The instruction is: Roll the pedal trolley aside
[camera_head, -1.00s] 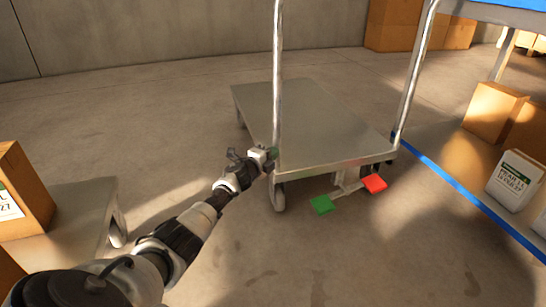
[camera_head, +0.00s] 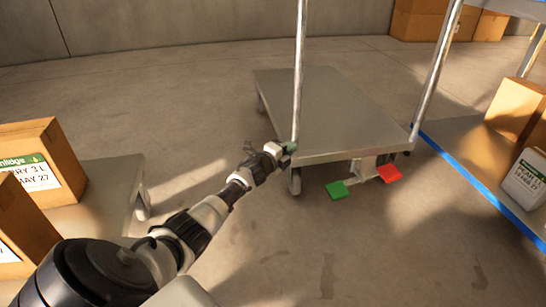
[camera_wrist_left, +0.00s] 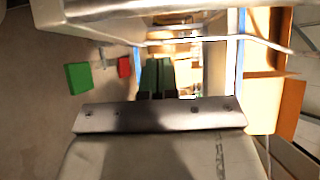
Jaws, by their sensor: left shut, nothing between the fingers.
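The pedal trolley (camera_head: 335,112) is a flat grey platform on wheels with tall metal handle posts at its near end. A green pedal (camera_head: 337,190) and a red pedal (camera_head: 389,173) stick out low at its near edge; the green pedal (camera_wrist_left: 78,78) and red pedal (camera_wrist_left: 124,67) also show in the left wrist view. My left gripper (camera_head: 289,148) is at the trolley's near left corner, by the foot of the left post. Its green-tipped fingers (camera_wrist_left: 157,76) are shut with nothing between them. Whether they touch the trolley I cannot tell. My right gripper is out of view.
A low grey platform (camera_head: 112,178) with cardboard boxes (camera_head: 38,160) stands at the left. Floor between left platform and trolley is clear.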

